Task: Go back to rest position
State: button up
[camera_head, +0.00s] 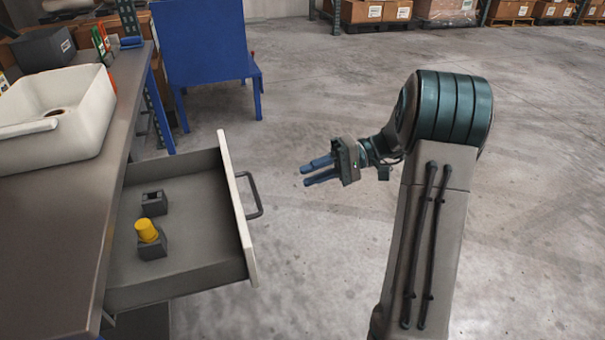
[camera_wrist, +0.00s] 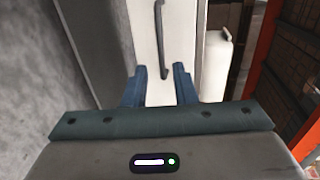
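My gripper (camera_head: 312,172) hangs in free air over the concrete floor, right of the open drawer (camera_head: 190,285). Its two blue fingers are apart with nothing between them. They also show apart in the wrist view (camera_wrist: 160,84), pointing toward the drawer's pale front (camera_wrist: 121,20) and its dark handle (camera_wrist: 159,35). In the head view the handle (camera_head: 259,196) is left of the fingertips, with a clear gap. Inside the drawer, a yellow cylinder (camera_head: 146,229) sits tilted on a grey block (camera_head: 153,246). A second grey block (camera_head: 154,203) with a square hole stands behind it.
The drawer juts out from under a grey worktop (camera_head: 50,235) at the left. A white basin (camera_head: 85,130) stands on it. A blue stand (camera_head: 205,45) is behind. Shelves with cardboard boxes (camera_head: 365,12) line the back. The floor (camera_head: 310,85) around my arm is clear.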

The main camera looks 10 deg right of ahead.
jog(key=shift+r, duration=0.1)
dwell(0.3)
jog(key=s+a+r+h+p, duration=0.35)
jog(key=s+r+p, duration=0.25)
jog(key=r+p, duration=0.2)
jog(key=s+a+r+h+p, duration=0.2)
jog(key=s+r+h+p, duration=0.35)
jog(key=r+p, duration=0.25)
jog(key=s+d+r+t+h+p, duration=0.2)
jog(key=s+r+h+p, duration=0.1)
jog(key=r+p, duration=0.4)
jog(key=s+d+r+m+t+h+p, duration=0.1)
jog(key=s+d+r+t+h+p, duration=0.1)
jog(key=s+r+p, duration=0.3)
notch_tip(320, 180, up, 3)
jog(key=h+p, duration=0.1)
jog(key=p, duration=0.2)
jog(key=shift+s+f+h+p, duration=0.2)
jog(key=shift+s+h+p, duration=0.1)
jog(key=shift+s+a+f, duration=0.1)
jog(key=shift+a, duration=0.05)
